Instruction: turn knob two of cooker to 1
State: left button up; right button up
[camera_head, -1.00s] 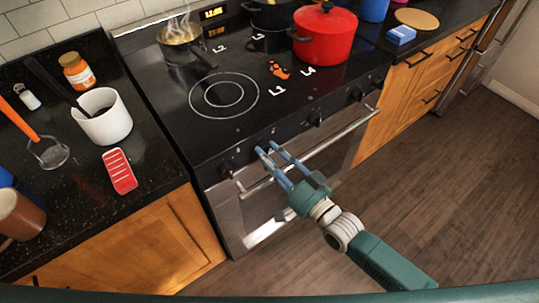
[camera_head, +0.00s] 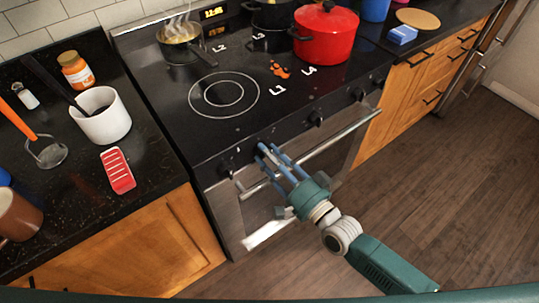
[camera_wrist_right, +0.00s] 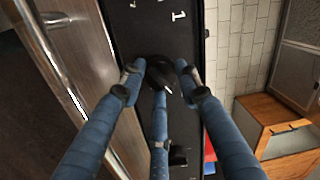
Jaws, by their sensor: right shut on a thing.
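The cooker (camera_head: 235,130) has a black glass top and a row of dark knobs along its front edge. My right gripper (camera_head: 268,150) reaches its blue fingers to the second knob from the left. In the right wrist view, its fingers (camera_wrist_right: 160,78) close around that black knob (camera_wrist_right: 160,72), which has a small white pointer mark. The first knob (camera_head: 227,170) stands free to the left in the head view. The third knob (camera_head: 316,118) stands free to the right. The fingers largely hide the held knob in the head view. My left gripper is out of view.
A steel oven handle (camera_head: 330,142) runs just below the knobs, under my right fingers. A steaming pan (camera_head: 181,48) and a red pot (camera_head: 325,36) stand on the cooktop. The left counter holds a white mug (camera_head: 102,120) and a red grater (camera_head: 118,170).

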jog(key=shift+s+a+f, duration=0.2)
jog(key=shift+s+f, duration=0.1)
jog(key=shift+f, duration=0.15)
jog(key=o, duration=0.9)
jog(key=shift+c, duration=0.2)
jog(key=shift+o, duration=1.4)
jog(key=shift+r, duration=0.25)
jog(key=shift+w, duration=0.1)
jog(key=v, duration=1.2)
